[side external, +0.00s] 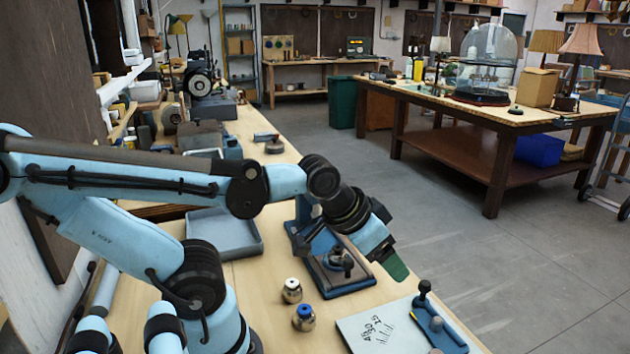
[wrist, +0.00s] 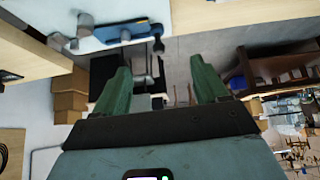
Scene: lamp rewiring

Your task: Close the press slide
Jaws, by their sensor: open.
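My gripper (side external: 396,268) has green fingers and hangs over the bench's right edge, beside a blue press-like fixture (side external: 352,283) with a dark base plate and a round dark part. The arm partly hides that fixture. In the wrist view the fingers of my gripper (wrist: 162,82) are wide apart with nothing between them. A blue slide-like bar (side external: 447,335) with a black ball knob lies on a pale marked board (side external: 375,330) at the front right. The bar also shows in the wrist view (wrist: 122,31), beyond the fingertips. I cannot tell which part is the press slide, or its position.
Two small metal containers, one white-topped (side external: 292,290) and one blue-topped (side external: 304,317), stand left of the board. A grey tray (side external: 262,248) lies behind the arm. Open floor (side external: 470,255) lies right of the bench, before a table with a glass dome (side external: 490,60).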

